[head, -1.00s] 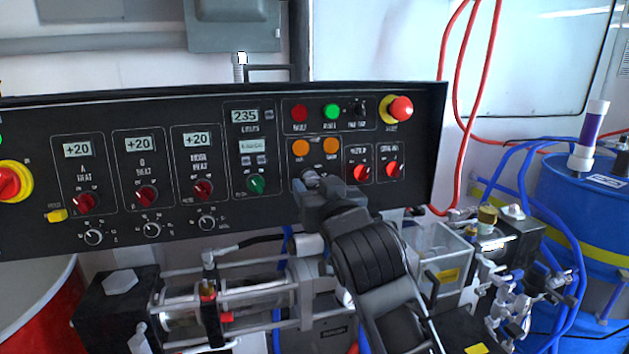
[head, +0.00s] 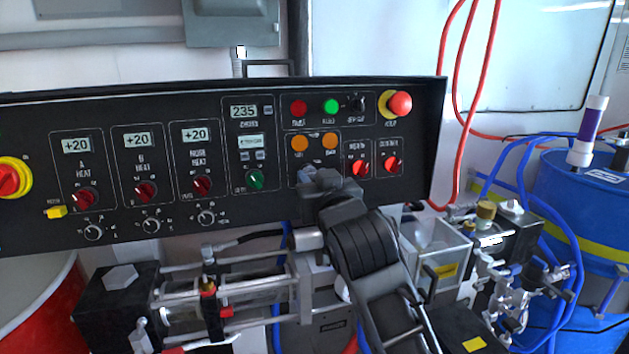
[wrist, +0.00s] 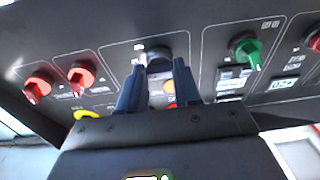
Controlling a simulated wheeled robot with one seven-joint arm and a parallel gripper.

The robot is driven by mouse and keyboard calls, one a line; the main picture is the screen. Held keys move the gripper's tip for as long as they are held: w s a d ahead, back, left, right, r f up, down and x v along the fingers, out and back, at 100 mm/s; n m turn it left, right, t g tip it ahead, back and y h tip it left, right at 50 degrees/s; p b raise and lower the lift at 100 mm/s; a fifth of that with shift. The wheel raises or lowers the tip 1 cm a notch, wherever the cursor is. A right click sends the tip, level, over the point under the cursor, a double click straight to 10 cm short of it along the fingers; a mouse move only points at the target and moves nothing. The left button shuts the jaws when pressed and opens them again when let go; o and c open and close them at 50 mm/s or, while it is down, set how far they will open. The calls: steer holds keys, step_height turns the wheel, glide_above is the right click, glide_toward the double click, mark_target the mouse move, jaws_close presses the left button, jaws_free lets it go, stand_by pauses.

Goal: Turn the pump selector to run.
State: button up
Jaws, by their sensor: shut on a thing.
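The pump selector appears to be the black knob (wrist: 158,60) in the wrist view, below the orange lights on the black control panel (head: 60,110). My gripper (wrist: 157,72) has one finger on each side of it and is shut on it. In the head view my gripper (head: 318,180) reaches the panel's lower middle and hides the knob. The knob's pointer and its position marks cannot be read.
A green knob (head: 255,179) is left of my gripper, and two red knobs (head: 361,168) are close on its right. A red emergency button (head: 400,103) is at the upper right. Pump rods and a clear tank (head: 437,240) stand below the panel.

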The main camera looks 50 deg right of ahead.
steer(key=shift+f+m+b, duration=0.1)
steer(key=shift+m+b, duration=0.2)
steer(key=shift+c, duration=0.2)
steer(key=m+g+b, duration=0.1)
steer(key=m+b, duration=0.2)
steer(key=m, duration=0.1)
steer(key=m+h+b, duration=0.1)
steer(key=m+b, duration=0.2)
steer(key=m, duration=0.2)
steer(key=shift+w+a+g, duration=0.15)
steer(key=shift+a+g, duration=0.05)
steer(key=shift+g, duration=0.2)
steer(key=shift+m+h, duration=0.3)
steer(key=shift+m, duration=0.2)
steer(key=o, duration=1)
steer(key=shift+o, duration=0.2)
steer(key=shift+b, duration=0.3)
